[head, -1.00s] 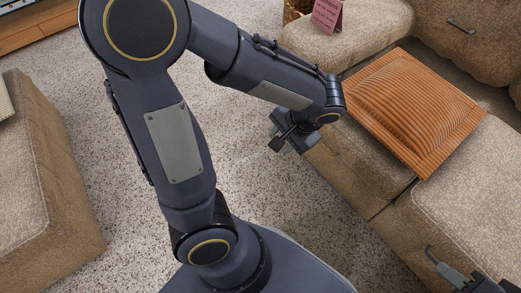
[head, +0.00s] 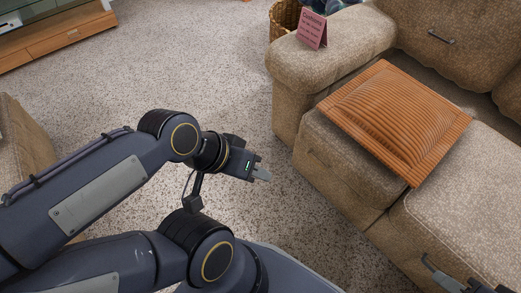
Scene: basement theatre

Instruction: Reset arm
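My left arm comes in from the left, folded low over the carpet. Its gripper (head: 262,175) points right and hangs in free space, left of the sofa and apart from it. I see it from the side, with nothing visible in it, and cannot tell whether its fingers are apart. My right gripper (head: 431,266) shows only partly at the bottom right corner, over the front of the sofa seat. Its opening is not clear.
An orange ribbed cushion (head: 396,118) lies on the beige sofa (head: 463,213). A pink sign (head: 312,29) stands on its armrest, with a wicker basket (head: 283,20) behind. A wooden cabinet (head: 60,37) is back left, a beige seat (head: 22,140) at left. Carpet between is clear.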

